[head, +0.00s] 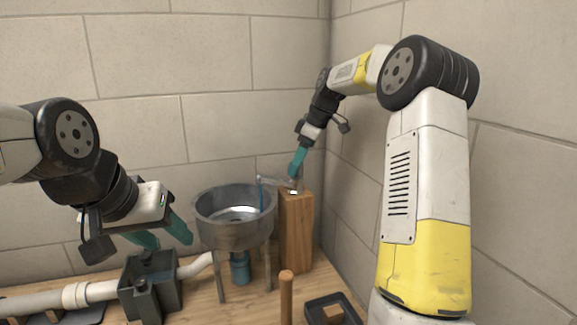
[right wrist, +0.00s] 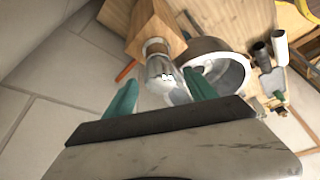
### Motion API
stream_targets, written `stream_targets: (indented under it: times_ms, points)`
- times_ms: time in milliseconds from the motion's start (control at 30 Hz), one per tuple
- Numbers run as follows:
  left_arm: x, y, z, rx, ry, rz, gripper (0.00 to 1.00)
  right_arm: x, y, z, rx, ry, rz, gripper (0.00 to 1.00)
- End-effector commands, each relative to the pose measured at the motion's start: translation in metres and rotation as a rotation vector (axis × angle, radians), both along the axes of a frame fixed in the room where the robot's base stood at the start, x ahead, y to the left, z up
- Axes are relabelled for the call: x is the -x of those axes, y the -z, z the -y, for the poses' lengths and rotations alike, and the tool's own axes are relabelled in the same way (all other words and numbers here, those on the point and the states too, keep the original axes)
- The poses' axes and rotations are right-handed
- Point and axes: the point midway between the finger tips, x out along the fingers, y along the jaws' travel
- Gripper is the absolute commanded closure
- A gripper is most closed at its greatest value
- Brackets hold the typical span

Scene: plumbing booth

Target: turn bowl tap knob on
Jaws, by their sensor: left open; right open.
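A metal bowl (head: 235,225) stands on legs on the wooden bench. A wooden post (head: 297,235) stands to its right with a small metallic tap on top, mostly hidden in the head view by my right gripper (head: 296,165). In the right wrist view the shiny tap (right wrist: 158,68) on the post (right wrist: 155,28) shows between the open teal fingers of my right gripper (right wrist: 160,82). Contact with the knob cannot be told. The bowl (right wrist: 218,72) lies beside the tap. My left gripper (head: 165,238) is open and empty, left of the bowl, above a dark box.
The dark grey box (head: 150,292) joins a white pipe (head: 55,300) at the left. An upright wooden handle (head: 286,297) and a black tray (head: 335,312) stand at the front right. Block walls close in behind and right of the post.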

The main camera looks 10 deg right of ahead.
Motion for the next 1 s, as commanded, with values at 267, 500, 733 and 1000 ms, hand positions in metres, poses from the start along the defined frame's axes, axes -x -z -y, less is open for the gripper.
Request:
stream_targets:
  times_ms: [267,500,733,1000]
  points:
    - [0.000,0.000,0.000,0.000,0.000,0.000,0.50,0.006,-0.045,0.017,0.001,0.002,0.005,0.35]
    - [0.000,0.000,0.000,0.000,0.000,0.000,0.50,0.010,-0.061,0.023,0.001,0.001,0.002,0.35]
    - [0.000,0.000,0.000,0.000,0.000,0.000,0.50,0.010,-0.061,0.024,0.000,0.000,0.001,0.35]
    - [0.000,0.000,0.000,0.000,0.000,0.000,0.50,0.044,-0.078,0.010,0.035,0.101,0.002,0.35]
